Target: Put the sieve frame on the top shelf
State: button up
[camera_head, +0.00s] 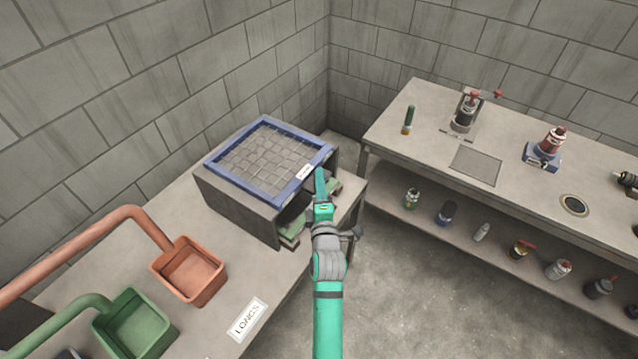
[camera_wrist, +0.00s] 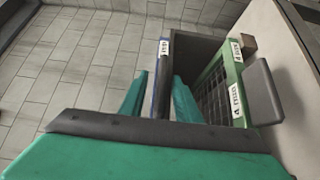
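A blue-rimmed sieve frame (camera_head: 227,178) with grey mesh lies flat on top of a dark grey open-fronted rack (camera_head: 237,208). A white label is on its front rim. My gripper (camera_head: 320,180) is at the rack's front, close to that rim. In the wrist view the fingers (camera_wrist: 162,85) are apart, with the blue frame's edge (camera_wrist: 161,60) appearing between them. I cannot tell whether either finger touches it. A green-rimmed frame (camera_wrist: 229,88) with mesh and white labels sits low in the rack; my gripper partly hides it in the head view (camera_head: 291,230).
An orange bin (camera_head: 190,270) and a green bin (camera_head: 135,325) stand left of the rack, near a label card (camera_head: 247,320). A second bench (camera_head: 440,110) at right carries tools, with several bottles and cans on its lower shelf (camera_head: 465,240). Walls stand close behind.

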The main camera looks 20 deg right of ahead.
jog(key=s+a+f+m+y, duration=0.15)
jog(key=s+a, duration=0.25)
jog(key=s, duration=0.6)
jog(key=s+a+f+m+g, duration=0.1)
jog(key=s+a+f+m, duration=0.3)
jog(key=s, duration=0.5)
jog(key=s+a+f+m+y, duration=0.15)
jog(key=s+a, duration=0.35)
jog(key=s, duration=0.5)
jog(key=s+a+m, duration=0.2)
jog(key=s, duration=0.3)
jog(key=s+a+r+m+y, duration=0.1)
jog(key=s+a+m, duration=0.1)
jog(key=s, duration=0.4)
jog(key=s+a+r+m+g, duration=0.1)
jog(key=s+a+m, duration=0.1)
jog(key=s+m, duration=0.2)
jog(key=shift+s+a+r, duration=0.25)
jog(key=shift+s+a, duration=0.1)
jog(key=shift+s, duration=0.3)
jog(key=shift+w, duration=0.15)
